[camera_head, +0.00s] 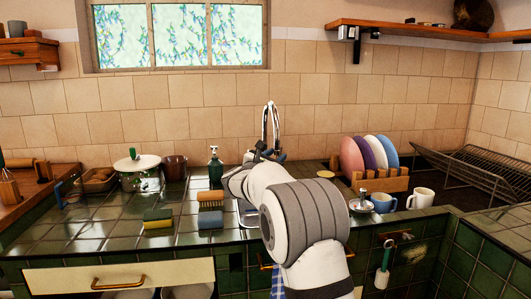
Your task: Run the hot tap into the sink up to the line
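The chrome tap (270,122) stands upright behind the counter, in front of the tiled wall, with a tall curved spout. The sink (247,217) is mostly hidden behind my arm; only a pale strip of its left side shows. Its line and any water in it cannot be seen. My arm reaches forward over the sink. My gripper (263,152) appears as small dark parts at the base of the tap, largely hidden by my own wrist. I cannot tell whether it touches a tap handle, which handle is hot, or whether its fingers are open.
A soap bottle (215,166), a brush (210,197) and sponges (158,218) stand left of the sink. A lidded pot (138,172) is farther left. A plate rack (380,181), a blue mug (383,203) and a white mug (421,198) stand to the right.

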